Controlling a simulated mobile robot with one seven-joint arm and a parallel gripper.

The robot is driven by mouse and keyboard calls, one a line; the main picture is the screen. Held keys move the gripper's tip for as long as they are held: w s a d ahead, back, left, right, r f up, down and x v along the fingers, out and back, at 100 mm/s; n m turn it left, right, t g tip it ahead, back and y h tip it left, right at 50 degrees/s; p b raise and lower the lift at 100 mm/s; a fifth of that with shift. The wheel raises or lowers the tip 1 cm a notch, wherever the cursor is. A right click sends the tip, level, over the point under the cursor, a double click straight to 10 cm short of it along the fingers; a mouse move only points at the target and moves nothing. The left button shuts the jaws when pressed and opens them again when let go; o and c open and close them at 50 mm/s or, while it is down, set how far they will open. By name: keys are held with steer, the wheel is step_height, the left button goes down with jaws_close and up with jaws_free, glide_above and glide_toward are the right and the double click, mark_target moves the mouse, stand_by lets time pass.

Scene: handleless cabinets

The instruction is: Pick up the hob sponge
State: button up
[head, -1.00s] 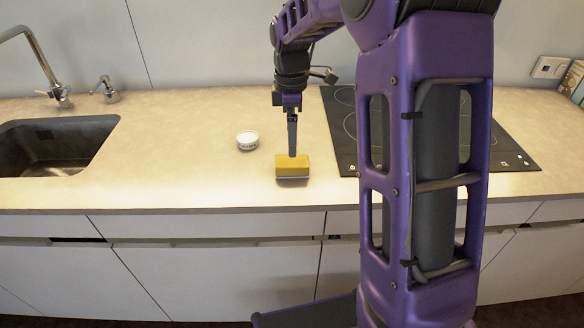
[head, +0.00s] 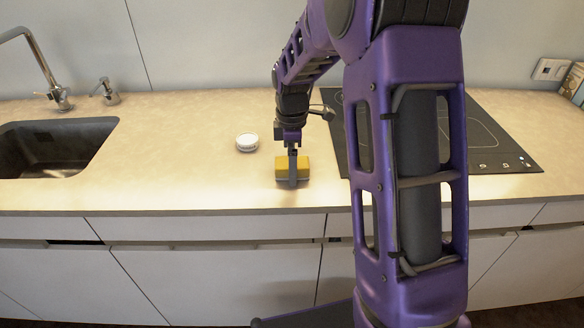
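The sponge (head: 303,166) is a yellow block with a grey underside, lying on the beige countertop just left of the black hob. My gripper (head: 293,180) points straight down at the sponge. Its finger overlaps the middle of the sponge in the head view, with yellow showing on both sides. The fingers line up one behind the other from this camera, so the gap between them is hidden. I cannot tell whether they touch the sponge.
A small white round container (head: 247,142) stands to the left of the sponge. The black hob (head: 490,140) is on the right, partly behind my arm. A sink (head: 50,150) with a tap (head: 50,75) is at the left. The countertop (head: 180,150) between is clear.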

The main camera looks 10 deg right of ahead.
steer(key=c, duration=1.2)
steer(key=shift+r, duration=0.15)
step_height(320, 180, up, 10)
steer(key=shift+f+p, duration=0.1)
steer(key=shift+p, duration=0.6)
steer(key=o, duration=0.6)
steer(key=c, duration=0.5)
steer(key=shift+w, duration=0.2)
